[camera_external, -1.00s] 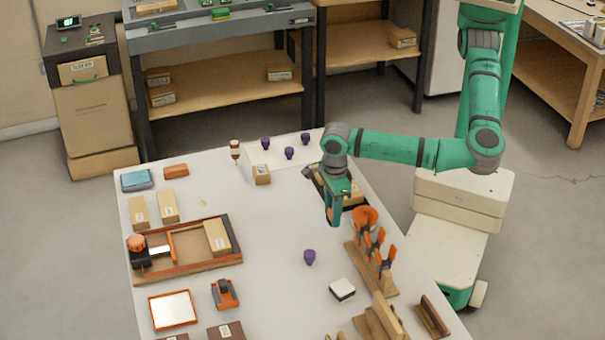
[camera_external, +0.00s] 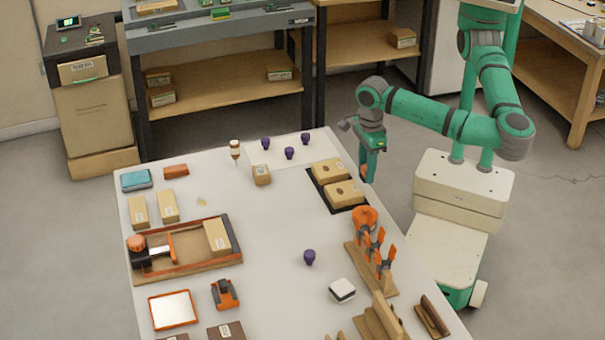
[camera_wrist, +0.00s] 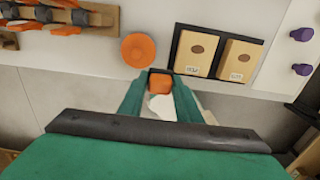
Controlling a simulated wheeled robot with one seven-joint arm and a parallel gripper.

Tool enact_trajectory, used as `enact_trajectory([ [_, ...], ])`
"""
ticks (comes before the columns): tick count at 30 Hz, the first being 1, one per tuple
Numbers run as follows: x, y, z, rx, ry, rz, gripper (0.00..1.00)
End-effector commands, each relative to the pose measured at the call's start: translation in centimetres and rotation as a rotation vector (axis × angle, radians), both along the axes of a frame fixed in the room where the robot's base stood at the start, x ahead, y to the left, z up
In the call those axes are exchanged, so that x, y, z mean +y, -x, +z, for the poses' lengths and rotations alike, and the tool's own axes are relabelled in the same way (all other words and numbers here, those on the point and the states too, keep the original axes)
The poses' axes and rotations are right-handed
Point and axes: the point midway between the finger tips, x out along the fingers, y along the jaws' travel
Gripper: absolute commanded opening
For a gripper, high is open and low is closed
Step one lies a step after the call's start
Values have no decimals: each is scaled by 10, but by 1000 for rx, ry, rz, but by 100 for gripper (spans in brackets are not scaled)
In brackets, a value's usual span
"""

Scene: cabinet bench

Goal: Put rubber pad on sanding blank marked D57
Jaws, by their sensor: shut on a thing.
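My gripper (camera_external: 367,175) hangs beyond the table's right edge, to the right of the black tray. In the wrist view my gripper (camera_wrist: 160,85) is shut on a small orange-red piece (camera_wrist: 160,83); I cannot tell for sure that it is the rubber pad. Two wooden blocks, one at the back (camera_external: 330,169) and one nearer (camera_external: 343,193), lie in the black tray (camera_external: 315,187). Each has a dark oval and a small label on top. They also show in the wrist view, left (camera_wrist: 196,52) and right (camera_wrist: 238,60). Their label text is too small to read.
A wooden rack with orange clamps (camera_external: 383,266) and an orange round piece (camera_external: 364,215) stand in front of the tray. Purple knobs (camera_external: 309,257) and a white block (camera_external: 342,289) are on the table (camera_external: 270,220). Labelled boxes (camera_external: 167,205) lie left. The table's middle is mostly clear.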

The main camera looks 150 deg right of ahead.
Motion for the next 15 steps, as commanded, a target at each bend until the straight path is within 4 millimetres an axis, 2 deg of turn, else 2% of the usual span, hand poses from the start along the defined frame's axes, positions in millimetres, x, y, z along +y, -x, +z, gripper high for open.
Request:
enact_trajectory([
  [5, -35, 4, 5, -4, 1, -7, 9],
  [11, -96, 17, 15, -8, 1, -7, 9],
  [15, -140, 33, 22, -9, 2, -8, 9],
])
